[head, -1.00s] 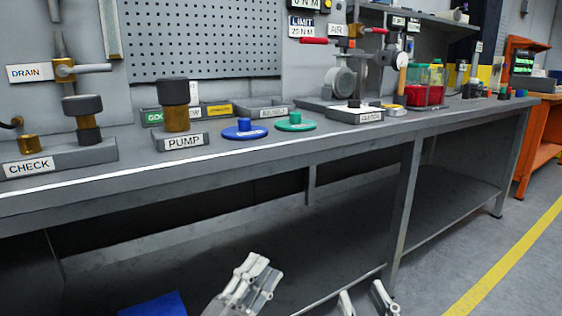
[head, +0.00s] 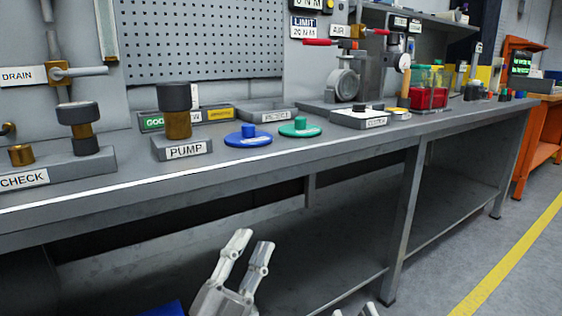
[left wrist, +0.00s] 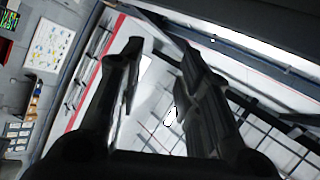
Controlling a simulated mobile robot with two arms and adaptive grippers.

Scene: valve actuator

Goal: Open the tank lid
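I cannot tell for sure which part is the tank lid. A blue disc with a knob (head: 248,137) and a green disc with a knob (head: 300,128) lie flat on the bench top, near its middle. My left gripper (head: 254,243) is low in front of the bench, below the discs and apart from them. Its fingers are spread with nothing between them; the left wrist view also shows them apart (left wrist: 160,45). My right gripper (head: 355,311) barely shows at the bottom edge; its two fingertips are apart, and the rest is cut off.
The grey bench (head: 330,155) has a PUMP block (head: 182,149) left of the discs and a CHECK block (head: 60,172) further left. A white-topped block (head: 358,117) and a red container (head: 428,97) stand to the right. The floor (head: 440,235) at right is clear.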

